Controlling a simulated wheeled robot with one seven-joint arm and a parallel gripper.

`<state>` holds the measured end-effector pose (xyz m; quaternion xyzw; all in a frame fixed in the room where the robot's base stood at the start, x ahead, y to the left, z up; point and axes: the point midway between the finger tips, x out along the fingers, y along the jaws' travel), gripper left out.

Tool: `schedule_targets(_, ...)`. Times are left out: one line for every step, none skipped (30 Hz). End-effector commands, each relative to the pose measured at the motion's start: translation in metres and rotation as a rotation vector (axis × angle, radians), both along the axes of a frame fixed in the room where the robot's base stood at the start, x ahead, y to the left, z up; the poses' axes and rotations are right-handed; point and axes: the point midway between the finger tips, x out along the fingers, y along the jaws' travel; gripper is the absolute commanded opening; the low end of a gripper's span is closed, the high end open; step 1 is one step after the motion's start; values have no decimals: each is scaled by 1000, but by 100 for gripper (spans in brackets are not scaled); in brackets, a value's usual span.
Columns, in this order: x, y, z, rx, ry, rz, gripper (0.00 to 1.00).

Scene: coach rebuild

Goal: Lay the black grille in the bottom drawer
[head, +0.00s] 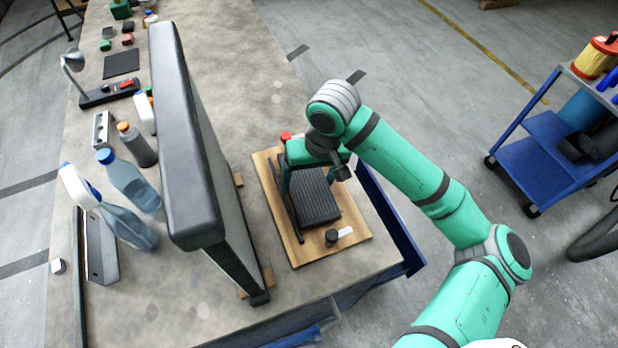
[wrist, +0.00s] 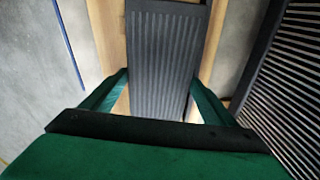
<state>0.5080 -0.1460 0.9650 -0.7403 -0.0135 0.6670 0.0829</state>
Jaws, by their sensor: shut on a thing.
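The black grille (head: 318,198) is a dark ridged plate above or on a wooden board (head: 357,242) on the bench; I cannot tell if it touches the board. My gripper (head: 311,178) is over its far end, one green finger on each side, shut on it. In the wrist view the ridged grille (wrist: 157,60) fills the gap between the fingers of my gripper (wrist: 158,78). A blue drawer-like part (head: 398,225) juts out at the bench's right edge. Its inside is hidden, and I cannot tell whether it is the bottom drawer.
A tall dark padded panel (head: 185,130) stands left of the board. A small dark knob with a white tab (head: 333,237) lies on the board. Bottles (head: 130,185) stand farther left. A blue cart (head: 545,150) stands at right, with open floor between it and the bench.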

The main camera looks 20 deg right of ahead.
Motion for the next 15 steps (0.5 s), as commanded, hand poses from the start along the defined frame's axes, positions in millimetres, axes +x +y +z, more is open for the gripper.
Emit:
schedule_targets(0, 0, 0, 0, 0, 0, 44)
schedule_targets(0, 0, -1, 0, 0, 0, 44)
schedule_targets(0, 0, -2, 0, 0, 0, 44)
schedule_targets(0, 0, -3, 0, -1, 0, 44)
schedule_targets(0, 0, -4, 0, -1, 0, 44)
schedule_targets(0, 0, -4, -1, 0, 0, 87)
schedule_targets(0, 0, -4, -1, 0, 0, 94)
schedule_targets(0, 0, -4, -1, 0, 0, 99)
schedule_targets(0, 0, -4, -1, 0, 0, 99)
schedule_targets(0, 0, -4, -1, 0, 0, 99)
schedule_targets(0, 0, -4, -1, 0, 0, 99)
schedule_targets(0, 0, -4, -1, 0, 0, 99)
schedule_targets(0, 0, -4, -1, 0, 0, 99)
schedule_targets(0, 0, -4, -1, 0, 0, 99)
schedule_targets(0, 0, -4, -1, 0, 0, 99)
